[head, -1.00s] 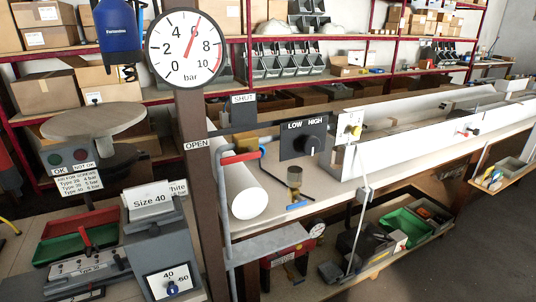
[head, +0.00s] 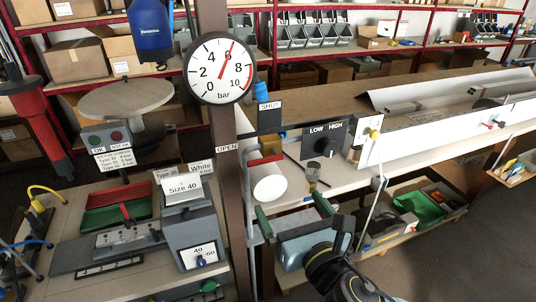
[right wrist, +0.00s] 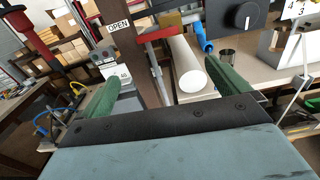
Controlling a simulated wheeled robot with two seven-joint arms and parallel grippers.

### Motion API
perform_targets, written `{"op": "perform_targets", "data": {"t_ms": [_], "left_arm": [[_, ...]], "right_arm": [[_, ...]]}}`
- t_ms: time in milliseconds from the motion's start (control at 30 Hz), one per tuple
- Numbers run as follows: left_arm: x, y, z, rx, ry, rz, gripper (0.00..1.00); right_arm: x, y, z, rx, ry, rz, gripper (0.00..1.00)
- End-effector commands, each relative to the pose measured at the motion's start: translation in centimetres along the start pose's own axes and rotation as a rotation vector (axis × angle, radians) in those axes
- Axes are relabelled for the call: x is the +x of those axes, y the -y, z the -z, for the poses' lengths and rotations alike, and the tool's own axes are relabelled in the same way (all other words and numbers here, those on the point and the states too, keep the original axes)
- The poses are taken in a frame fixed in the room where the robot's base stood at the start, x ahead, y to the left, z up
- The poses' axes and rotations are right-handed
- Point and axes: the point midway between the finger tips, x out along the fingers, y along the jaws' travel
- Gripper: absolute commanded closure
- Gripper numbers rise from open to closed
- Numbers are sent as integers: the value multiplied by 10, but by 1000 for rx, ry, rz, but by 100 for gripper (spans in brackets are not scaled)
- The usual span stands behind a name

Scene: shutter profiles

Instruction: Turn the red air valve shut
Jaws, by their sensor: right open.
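The red valve lever (head: 266,158) sits on the grey upright pipe beside the brown post, between the OPEN sign (head: 228,148) and the SHUT sign (head: 269,106). My left gripper is not in view.
The pressure gauge (head: 220,68) on the post has its needle near 6. The Size 40 box (head: 190,225) stands left.

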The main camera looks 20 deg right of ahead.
Motion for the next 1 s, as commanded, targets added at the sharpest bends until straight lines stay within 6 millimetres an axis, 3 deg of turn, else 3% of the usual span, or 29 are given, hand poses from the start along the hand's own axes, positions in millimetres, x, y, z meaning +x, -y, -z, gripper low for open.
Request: {"op": "perform_targets", "data": {"t_ms": [33, 167, 700, 1000], "left_arm": [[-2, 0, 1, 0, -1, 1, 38], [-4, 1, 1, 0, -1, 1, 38], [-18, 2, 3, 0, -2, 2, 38], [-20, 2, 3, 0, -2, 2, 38]], "right_arm": [[-2, -1, -10, -20, 17, -3, 0], [3, -2, -17, -40, 30, -2, 0], [106, -2, -19, -34, 28, -2, 0], [128, -2, -18, -35, 27, -3, 0]]}}
